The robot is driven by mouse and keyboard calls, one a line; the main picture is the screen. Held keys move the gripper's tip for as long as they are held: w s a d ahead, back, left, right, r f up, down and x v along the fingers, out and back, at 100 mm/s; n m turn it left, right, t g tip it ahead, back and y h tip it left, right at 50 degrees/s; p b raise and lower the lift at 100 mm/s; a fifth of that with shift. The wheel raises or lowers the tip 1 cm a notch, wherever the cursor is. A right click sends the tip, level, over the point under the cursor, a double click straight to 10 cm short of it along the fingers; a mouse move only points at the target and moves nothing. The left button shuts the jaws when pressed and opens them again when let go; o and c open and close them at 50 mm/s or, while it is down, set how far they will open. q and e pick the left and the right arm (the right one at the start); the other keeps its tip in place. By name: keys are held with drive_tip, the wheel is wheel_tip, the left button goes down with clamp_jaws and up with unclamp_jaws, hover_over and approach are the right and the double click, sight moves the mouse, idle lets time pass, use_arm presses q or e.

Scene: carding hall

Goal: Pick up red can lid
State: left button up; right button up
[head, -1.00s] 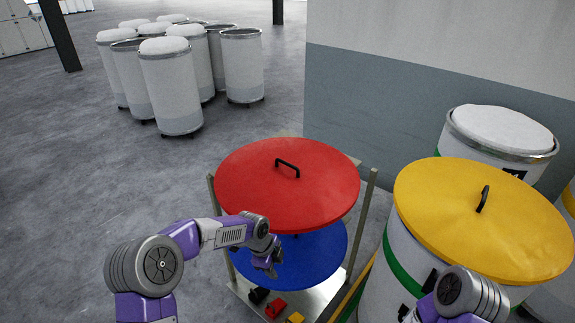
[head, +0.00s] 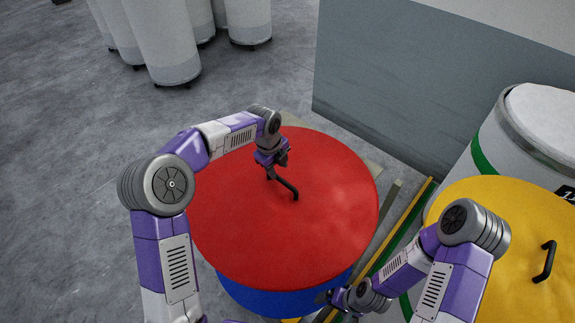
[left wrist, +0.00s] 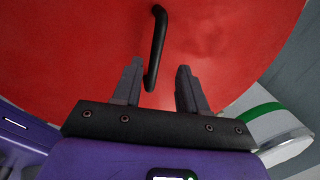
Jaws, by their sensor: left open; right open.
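The red can lid (head: 325,215) is a large round disc with a black bar handle (head: 285,188) at its middle. It lies flat above a blue lid (head: 290,299). My left gripper (head: 276,166) is over the lid, close to the far end of the handle. In the left wrist view the red lid (left wrist: 70,50) fills the background, and the handle (left wrist: 155,55) runs down to between the open fingers (left wrist: 156,88). I cannot tell whether they touch it. My right gripper (head: 328,297) is low at the lid's near right edge, small and partly hidden.
A can with a yellow lid (head: 500,215) stands at the right, and a white-topped can (head: 545,125) is behind it. White cans (head: 160,45) stand far back on the left. Open floor (head: 70,150) lies at the left.

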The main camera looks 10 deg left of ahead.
sight(280, 178)
use_arm(q)
drive_tip(key=shift+s+d+f, duration=0.1)
drive_tip(key=shift+s+f, duration=0.25)
drive_tip(key=shift+f, duration=0.05)
drive_tip(key=f, duration=0.4)
drive_tip(key=w+f+p, duration=0.1)
drive_tip(key=f, duration=0.1)
drive_tip(key=shift+d+f, duration=0.15)
drive_tip(key=shift+d, duration=0.2)
clamp_jaws()
